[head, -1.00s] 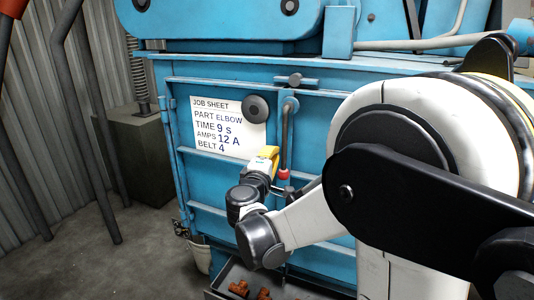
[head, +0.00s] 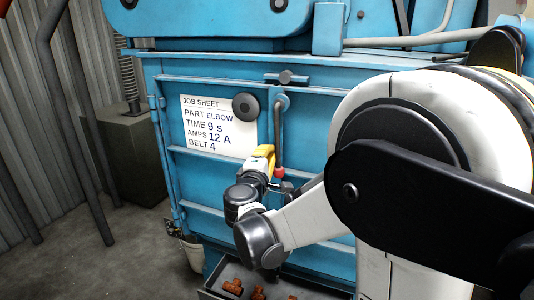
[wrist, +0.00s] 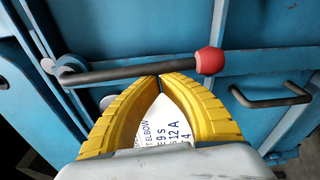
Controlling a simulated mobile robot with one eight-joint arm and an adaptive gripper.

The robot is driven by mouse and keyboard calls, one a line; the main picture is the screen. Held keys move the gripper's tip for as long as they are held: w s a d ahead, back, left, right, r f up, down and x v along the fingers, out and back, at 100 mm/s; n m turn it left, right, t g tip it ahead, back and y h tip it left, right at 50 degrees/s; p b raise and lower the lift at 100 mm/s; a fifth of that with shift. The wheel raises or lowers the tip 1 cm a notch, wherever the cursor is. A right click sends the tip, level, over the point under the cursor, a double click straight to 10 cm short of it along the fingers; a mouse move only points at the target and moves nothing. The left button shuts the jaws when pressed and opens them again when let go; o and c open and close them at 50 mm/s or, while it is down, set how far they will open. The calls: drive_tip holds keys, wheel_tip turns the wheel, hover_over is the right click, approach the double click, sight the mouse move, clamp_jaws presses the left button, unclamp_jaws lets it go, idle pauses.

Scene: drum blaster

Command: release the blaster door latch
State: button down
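The blaster door (head: 225,175) is blue and stands closed in the head view. Its latch is a dark lever (head: 278,135) that hangs down from a pivot at the upper middle of the door and ends in a red ball knob (head: 279,172). In the wrist view the lever (wrist: 115,73) runs across the picture to the red knob (wrist: 209,61). My gripper (wrist: 159,77) has two yellow fingers with their tips together, right at the lever's edge. I cannot tell whether they touch it. In the head view my gripper (head: 264,151) is just left of the lever, above the knob.
A job sheet (head: 218,125) is fixed to the door, with a round dark knob (head: 246,106) at its edge. A T-shaped fitting (head: 286,78) is on the top edge. A tray (head: 225,276) with several rusty parts lies below. A bucket (head: 192,254) stands at lower left.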

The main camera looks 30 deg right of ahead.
drive_tip(key=shift+s+d+n, duration=0.35)
drive_tip(key=shift+s+n, duration=0.05)
drive_tip(key=shift+s, duration=0.05)
drive_tip(key=s+d+r+n+g+p, duration=0.2)
drive_tip(key=s+d+r+n+p, duration=0.5)
drive_tip(key=s+d+r+n, duration=0.1)
drive_tip(key=shift+s+r+n+p, duration=0.35)
drive_tip(key=shift+s+r+n, duration=0.25)
drive_tip(key=shift+s+n, duration=1)
drive_tip(key=shift+w+d+n, duration=0.1)
drive_tip(key=shift+w+n, duration=0.2)
drive_tip(key=shift+w, duration=0.05)
wheel_tip(320, 180, down, 5)
drive_tip(key=w+b, duration=0.1)
drive_tip(key=b, duration=0.4)
drive_tip(key=r+p+v, duration=0.1)
drive_tip(key=p+v, duration=0.1)
drive_tip(key=v, duration=0.8)
